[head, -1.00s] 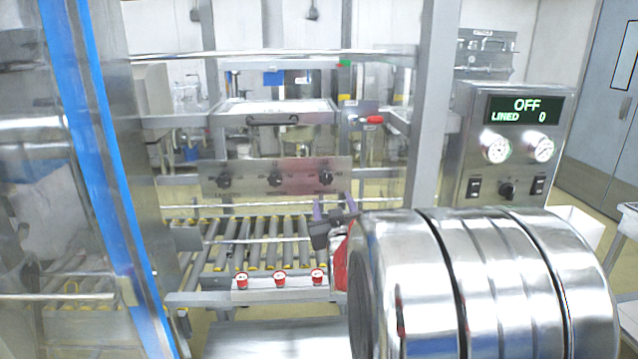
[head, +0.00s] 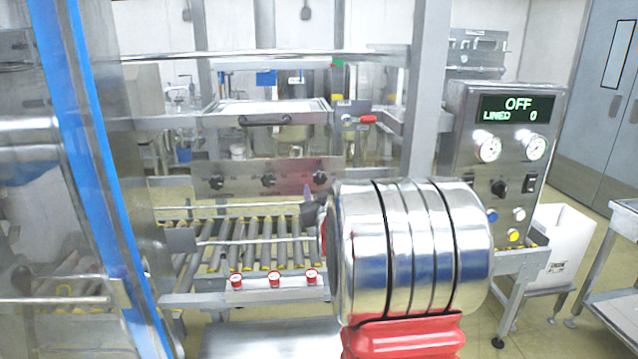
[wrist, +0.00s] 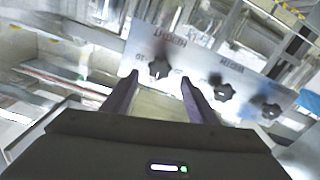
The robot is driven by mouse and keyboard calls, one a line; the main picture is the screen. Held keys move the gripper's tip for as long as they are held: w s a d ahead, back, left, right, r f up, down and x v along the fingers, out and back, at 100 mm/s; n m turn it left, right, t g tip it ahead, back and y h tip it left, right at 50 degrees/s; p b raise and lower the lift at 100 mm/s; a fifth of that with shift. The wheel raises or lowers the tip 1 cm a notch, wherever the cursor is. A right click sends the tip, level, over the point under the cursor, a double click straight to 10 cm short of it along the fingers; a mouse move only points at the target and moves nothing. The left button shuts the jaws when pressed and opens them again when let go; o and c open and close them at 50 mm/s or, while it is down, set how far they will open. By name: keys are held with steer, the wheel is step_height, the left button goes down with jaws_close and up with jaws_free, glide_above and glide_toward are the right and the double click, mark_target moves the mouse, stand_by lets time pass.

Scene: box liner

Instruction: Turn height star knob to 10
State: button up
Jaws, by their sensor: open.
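A steel panel (head: 245,181) carries three black star knobs in a row. The right-hand knob (head: 320,178) in the head view appears to be the height knob. In the wrist view the height knob (wrist: 158,68) sits under upside-down lettering that seems to read HEIGHT. My gripper (wrist: 160,79) is open, its two purple fingers apart, with the height knob between and just beyond the tips. It does not visibly touch the knob. In the head view the gripper (head: 309,194) is mostly hidden behind my arm. The knob's setting is too blurred to read.
Red buttons (head: 274,280) line the front rail below the roller conveyor (head: 265,245). A control box (head: 500,150) showing OFF stands at right. A clear guard with a blue-edged frame (head: 95,170) stands at left.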

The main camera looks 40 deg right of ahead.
mark_target(319, 179)
steer(key=shift+x, duration=2.35)
steer(key=c, duration=1)
steer(key=shift+a, duration=0.15)
steer(key=shift+c, duration=0.3)
